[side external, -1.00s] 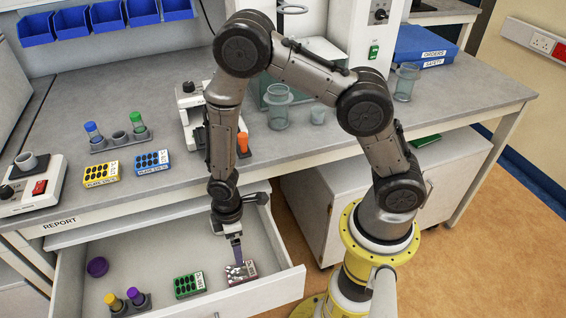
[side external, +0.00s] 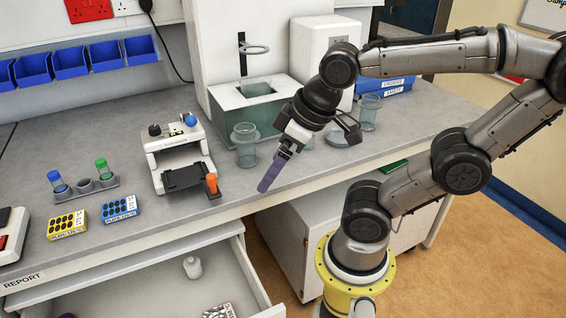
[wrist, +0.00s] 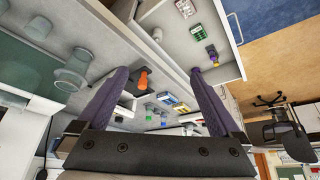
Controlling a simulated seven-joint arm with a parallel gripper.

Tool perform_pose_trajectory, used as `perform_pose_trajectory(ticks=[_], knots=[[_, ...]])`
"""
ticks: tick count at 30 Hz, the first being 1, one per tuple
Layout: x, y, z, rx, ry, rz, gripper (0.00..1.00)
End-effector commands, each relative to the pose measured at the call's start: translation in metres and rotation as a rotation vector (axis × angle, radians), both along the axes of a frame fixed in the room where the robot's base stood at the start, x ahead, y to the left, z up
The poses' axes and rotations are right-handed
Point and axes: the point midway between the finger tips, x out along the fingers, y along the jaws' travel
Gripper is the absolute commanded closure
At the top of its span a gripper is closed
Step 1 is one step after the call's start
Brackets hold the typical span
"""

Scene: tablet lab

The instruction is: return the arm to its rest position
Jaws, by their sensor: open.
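My gripper (side external: 275,170) is raised in front of the bench in the side external view, well above the open drawer. Its purple fingers point down and to the left. In the wrist view the two purple fingers (wrist: 158,92) stand wide apart with nothing held between them. The arm is folded up and back on the right side of the side external view. The open drawer (side external: 150,275) lies below and to the left of my gripper, apart from it.
The bench carries a hardness tester-like device (side external: 178,150), an orange-topped item (side external: 212,184), yellow (side external: 67,224) and blue (side external: 119,209) boxes, a vial rack (side external: 84,187) and glass jars (side external: 245,145). A white bottle (side external: 193,267) stands in the drawer.

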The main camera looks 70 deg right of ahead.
Motion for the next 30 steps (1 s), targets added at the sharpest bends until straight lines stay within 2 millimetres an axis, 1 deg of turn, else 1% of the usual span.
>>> perform_pose_trajectory(ticks=[1,3,6,30], knots=[[-0.0064,-0.0013,0.0028,0.004,-0.016,-0.014,0.00],[-0.0123,-0.0023,0.0039,0.008,-0.021,-0.028,0.00],[-0.0151,-0.0026,0.0040,0.011,-0.023,-0.035,0.00],[-0.0142,-0.0025,0.0043,0.009,-0.023,-0.032,0.00]])
